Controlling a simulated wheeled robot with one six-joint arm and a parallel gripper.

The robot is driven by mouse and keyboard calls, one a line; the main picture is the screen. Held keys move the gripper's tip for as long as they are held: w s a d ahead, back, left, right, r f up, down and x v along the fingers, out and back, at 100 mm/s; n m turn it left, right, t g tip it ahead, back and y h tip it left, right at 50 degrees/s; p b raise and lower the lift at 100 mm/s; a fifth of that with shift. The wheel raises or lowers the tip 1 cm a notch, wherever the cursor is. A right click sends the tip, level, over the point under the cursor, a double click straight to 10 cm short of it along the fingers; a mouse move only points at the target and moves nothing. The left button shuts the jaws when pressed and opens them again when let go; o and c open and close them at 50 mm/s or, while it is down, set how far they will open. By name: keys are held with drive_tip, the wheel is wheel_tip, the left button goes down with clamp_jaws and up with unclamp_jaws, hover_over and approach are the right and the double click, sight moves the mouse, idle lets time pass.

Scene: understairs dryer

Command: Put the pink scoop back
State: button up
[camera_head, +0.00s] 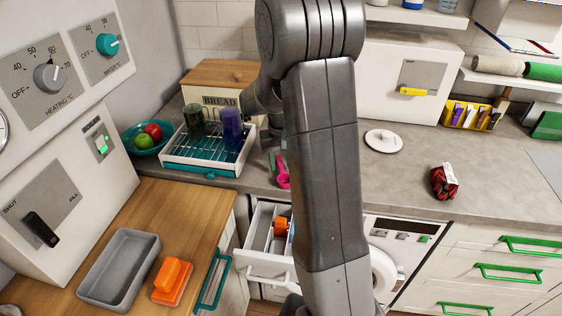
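The pink scoop (283,174) shows just left of my arm's near link, at the front edge of the grey counter. Part of it is hidden. My gripper (273,158) is at or just above the scoop, mostly hidden behind my arm. I cannot tell whether its fingers are open or shut on the scoop. The right part of the drawer is hidden by my arm.
A dish rack (207,172) with two tumblers stands left of my gripper, before the bread box (215,75). A fruit bowl (149,140) is further left. A grey basin (118,268) and orange sponges (172,282) lie on the wooden top. A white lid (383,140) and red packet (444,181) lie right.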

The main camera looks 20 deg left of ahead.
sight(281, 166)
wheel_tip(281, 166, up, 12)
drive_tip(key=shift+b, duration=0.35)
drive_tip(key=shift+c, duration=0.4)
idle(0.9)
